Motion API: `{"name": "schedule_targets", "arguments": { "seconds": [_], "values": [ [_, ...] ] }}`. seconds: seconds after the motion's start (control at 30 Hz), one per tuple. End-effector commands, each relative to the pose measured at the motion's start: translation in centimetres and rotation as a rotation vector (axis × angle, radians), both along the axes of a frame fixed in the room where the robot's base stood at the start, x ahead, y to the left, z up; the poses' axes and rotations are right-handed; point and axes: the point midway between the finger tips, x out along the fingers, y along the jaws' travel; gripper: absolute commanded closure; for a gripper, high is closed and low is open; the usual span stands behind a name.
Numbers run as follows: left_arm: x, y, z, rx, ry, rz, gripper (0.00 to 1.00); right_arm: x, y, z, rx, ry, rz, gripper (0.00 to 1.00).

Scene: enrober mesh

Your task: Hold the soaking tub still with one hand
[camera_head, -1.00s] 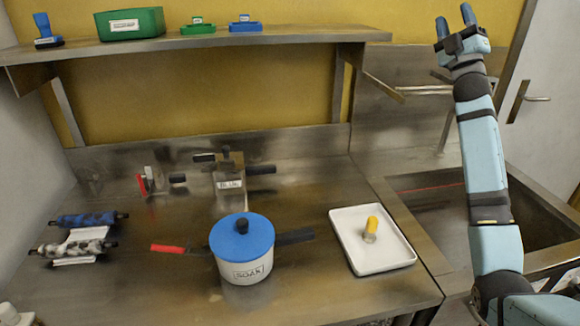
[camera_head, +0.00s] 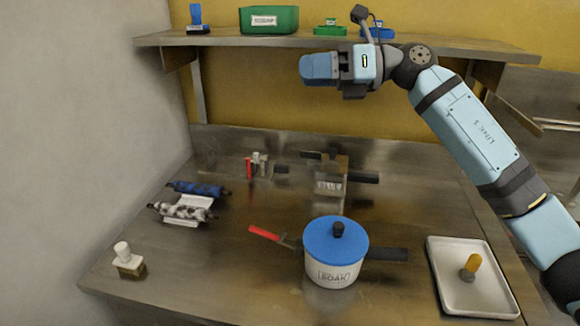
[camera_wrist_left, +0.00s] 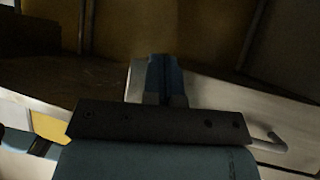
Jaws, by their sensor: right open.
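The soaking tub (camera_head: 333,271) is a round white pot labelled SOAK. It stands upright on the steel counter with a blue lid (camera_head: 322,240) and black knob on top. A black handle (camera_head: 388,254) points right. A red-handled tool (camera_head: 264,233) lies at its left side. My right gripper (camera_head: 318,69) is open, up at shelf height, well above and behind the tub, touching nothing visible. My left gripper shows only in the left wrist view (camera_wrist_left: 163,75). Its blue fingers look close together with no object visible, but their gap is unclear.
A white tray (camera_head: 447,289) with a yellow-topped item (camera_head: 471,265) is right of the tub. A labelled metal container (camera_head: 331,184) stands behind it. Rollers (camera_head: 197,188) and a stamp-like block (camera_head: 127,263) are at left. A shelf (camera_head: 230,40) overhangs the back.

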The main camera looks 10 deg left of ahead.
Motion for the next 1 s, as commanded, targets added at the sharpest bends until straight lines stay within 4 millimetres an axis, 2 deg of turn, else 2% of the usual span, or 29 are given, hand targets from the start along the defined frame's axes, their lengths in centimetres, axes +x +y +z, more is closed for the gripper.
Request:
{"name": "schedule_targets", "arguments": {
  "seconds": [0.03, 0.1, 0.17, 0.2, 0.3, 0.4, 0.5, 0.63, 0.83, 1.0],
  "values": [
    [0.0, 0.0, 0.0, 0.0, 0.0, 0.0, 1.0, -1.3, 2.1, -1.8, -0.109, -0.046, 0.044, 0.51],
    [0.0, 0.0, 0.0, 0.0, 0.0, 0.0, 1.0, -2.9, 4.3, -4.9, -0.276, -0.113, 0.104, 0.51],
    [0.0, 0.0, 0.0, 0.0, 0.0, 0.0, 1.0, -4.2, 5.8, -7.9, -0.434, -0.175, 0.155, 0.51],
    [0.0, 0.0, 0.0, 0.0, 0.0, 0.0, 1.0, -4.9, 6.4, -10.1, -0.547, -0.218, 0.189, 0.51],
    [0.0, 0.0, 0.0, 0.0, 0.0, 0.0, 1.0, -6.0, 6.7, -15.0, -0.827, -0.321, 0.26, 0.51],
    [0.0, 0.0, 0.0, 0.0, 0.0, 0.0, 1.0, -6.2, 5.7, -18.6, -1.064, -0.401, 0.306, 0.51],
    [0.0, 0.0, 0.0, 0.0, 0.0, 0.0, 1.0, -6.0, 4.5, -20.8, -1.24, -0.457, 0.332, 0.51],
    [0.0, 0.0, 0.0, 0.0, 0.0, 0.0, 1.0, -5.7, 3.4, -22.1, -1.371, -0.493, 0.346, 0.51],
    [0.0, 0.0, 0.0, 0.0, 0.0, 0.0, 1.0, -5.6, 2.9, -24.0, -1.412, -0.501, 0.352, 0.51],
    [0.0, 0.0, 0.0, 0.0, 0.0, 0.0, 1.0, -5.7, 2.9, -27.1, -1.41, -0.499, 0.353, 0.51]
  ]
}}
